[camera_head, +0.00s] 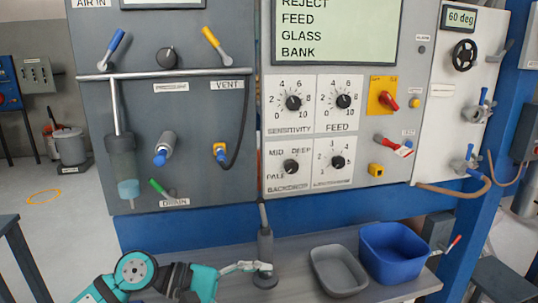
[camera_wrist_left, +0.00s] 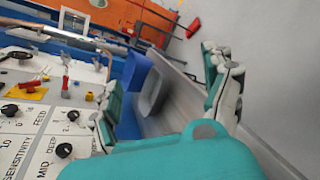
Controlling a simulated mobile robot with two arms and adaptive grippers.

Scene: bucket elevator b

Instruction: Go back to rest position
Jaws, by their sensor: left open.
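My left gripper (camera_head: 242,267) is at the lower middle of the head view, over the grey shelf below the control panel. In the left wrist view its two teal-and-white fingers (camera_wrist_left: 164,95) are spread wide apart with nothing held between them. In the head view the fingers appear beside a dark grey upright tool with a thin spout (camera_head: 265,246). I cannot tell whether they touch it. My right gripper is in neither view.
A grey bin (camera_head: 338,270) and a blue bin (camera_head: 393,252) stand on the shelf (camera_head: 298,254) to the right. The control panel (camera_head: 308,180) with knobs and levers rises behind the shelf. Open floor (camera_head: 40,240) lies at the left.

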